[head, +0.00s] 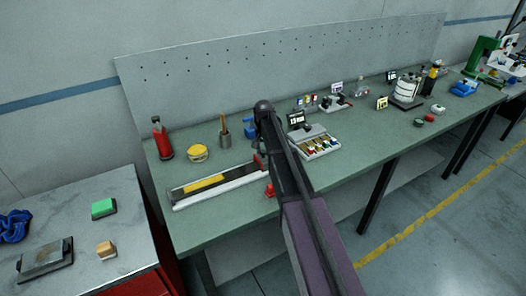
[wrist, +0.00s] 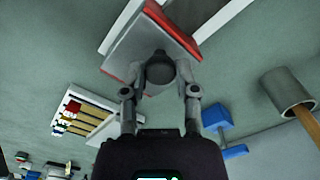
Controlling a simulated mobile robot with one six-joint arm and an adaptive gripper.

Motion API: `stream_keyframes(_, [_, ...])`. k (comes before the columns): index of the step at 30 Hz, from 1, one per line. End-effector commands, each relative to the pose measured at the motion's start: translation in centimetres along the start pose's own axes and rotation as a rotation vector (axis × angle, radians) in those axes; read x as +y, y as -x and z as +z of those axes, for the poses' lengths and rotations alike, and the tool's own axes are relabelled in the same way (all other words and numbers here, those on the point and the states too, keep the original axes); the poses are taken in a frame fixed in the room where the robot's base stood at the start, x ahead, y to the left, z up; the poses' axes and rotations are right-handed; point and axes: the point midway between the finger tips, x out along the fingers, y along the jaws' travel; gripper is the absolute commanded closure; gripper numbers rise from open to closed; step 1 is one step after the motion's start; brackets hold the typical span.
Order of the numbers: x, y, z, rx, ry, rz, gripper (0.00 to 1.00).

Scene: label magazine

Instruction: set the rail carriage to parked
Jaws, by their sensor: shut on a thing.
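The rail (head: 222,187) is a long pale track with a dark channel and a yellow stretch (head: 203,184), lying along the bench front. The carriage shows as a red part (head: 259,162) at the rail's right end, mostly hidden behind my arm. In the wrist view the carriage (wrist: 133,42) is a grey block with red edges, between the white rail sides (wrist: 222,27). My gripper (wrist: 160,82) is shut on the dark round knob (wrist: 160,68) on top of the carriage. In the head view the fingertips are hidden by my arm.
A tray of coloured strips (head: 318,147) stands right of my arm. A blue item (head: 250,128), a cup with a wooden handle (head: 225,137), a yellow tub (head: 197,152) and a red bottle (head: 162,140) stand behind the rail. A small red item (head: 269,190) is at the front edge.

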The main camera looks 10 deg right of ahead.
Motion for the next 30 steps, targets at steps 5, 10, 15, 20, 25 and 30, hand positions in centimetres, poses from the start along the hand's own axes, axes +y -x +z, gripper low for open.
stream_keyframes(5, [0.0,0.1,-0.3,0.011,0.002,0.010,1.00])
stream_keyframes(10, [-0.4,0.1,-0.2,0.012,0.006,0.010,0.58])
stream_keyframes(15, [-0.8,0.1,0.0,0.011,0.010,0.009,0.27])
stream_keyframes(20, [-1.0,0.0,0.2,0.009,0.013,0.008,0.27])
stream_keyframes(25, [-1.0,0.0,0.3,0.008,0.014,0.007,0.27])
stream_keyframes(30, [-1.1,0.2,0.3,0.008,0.015,0.006,0.27])
